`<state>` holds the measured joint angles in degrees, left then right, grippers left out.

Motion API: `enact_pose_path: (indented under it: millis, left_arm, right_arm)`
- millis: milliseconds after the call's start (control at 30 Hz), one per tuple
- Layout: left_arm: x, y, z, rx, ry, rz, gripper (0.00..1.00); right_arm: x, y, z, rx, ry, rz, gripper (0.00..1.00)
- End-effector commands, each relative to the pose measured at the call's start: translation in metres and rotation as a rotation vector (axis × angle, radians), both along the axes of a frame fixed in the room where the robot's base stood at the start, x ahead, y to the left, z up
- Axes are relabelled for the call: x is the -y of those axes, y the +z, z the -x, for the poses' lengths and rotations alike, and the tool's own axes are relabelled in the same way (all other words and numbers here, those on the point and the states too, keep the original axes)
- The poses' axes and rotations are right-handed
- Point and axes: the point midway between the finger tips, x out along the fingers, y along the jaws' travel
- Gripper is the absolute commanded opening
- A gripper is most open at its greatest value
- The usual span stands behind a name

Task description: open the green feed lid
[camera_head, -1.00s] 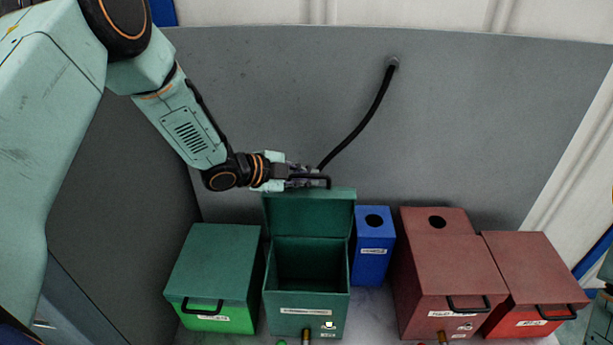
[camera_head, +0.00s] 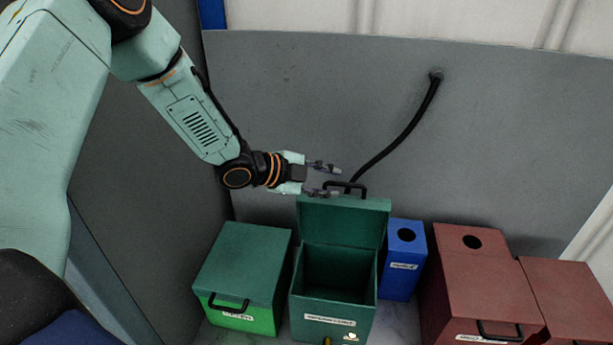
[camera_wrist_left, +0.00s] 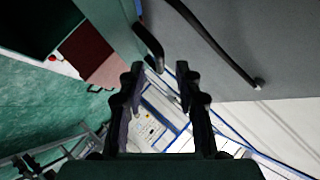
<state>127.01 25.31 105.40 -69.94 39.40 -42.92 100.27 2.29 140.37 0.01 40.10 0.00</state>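A dark green box (camera_head: 331,323) stands in the middle of the head view with its lid (camera_head: 343,222) raised upright and its dark inside showing. A black handle (camera_head: 346,187) sits on the lid's top edge and also shows in the left wrist view (camera_wrist_left: 149,46). My left gripper (camera_head: 334,180) is open just left of the handle, with its fingers apart. In the left wrist view the open fingers (camera_wrist_left: 156,85) have nothing between them, and the handle lies beyond their tips. A second green box (camera_head: 243,265) to the left has its lid closed. My right gripper is not in view.
A blue box (camera_head: 403,262) with a round hole stands right of the open box, then two dark red boxes (camera_head: 482,284) (camera_head: 572,297). A black hose (camera_head: 408,130) runs from the grey wall (camera_head: 310,90) behind the lid.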

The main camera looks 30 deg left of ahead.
Motion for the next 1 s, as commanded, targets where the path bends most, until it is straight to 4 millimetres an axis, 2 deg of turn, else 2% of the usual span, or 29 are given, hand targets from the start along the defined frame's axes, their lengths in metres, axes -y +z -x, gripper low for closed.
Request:
enact_pose_path:
  millis: [200,500,1000]
  left_arm:
    - [-0.018,0.018,0.022,0.004,0.003,0.005,0.34]
    - [-0.035,0.032,0.043,0.002,0.002,0.003,0.34]
    - [-0.039,0.036,0.051,0.002,-0.001,0.000,0.34]
  right_arm:
    - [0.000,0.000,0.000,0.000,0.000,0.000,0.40]
    - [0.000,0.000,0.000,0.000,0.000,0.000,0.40]
    - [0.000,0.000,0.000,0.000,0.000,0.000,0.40]
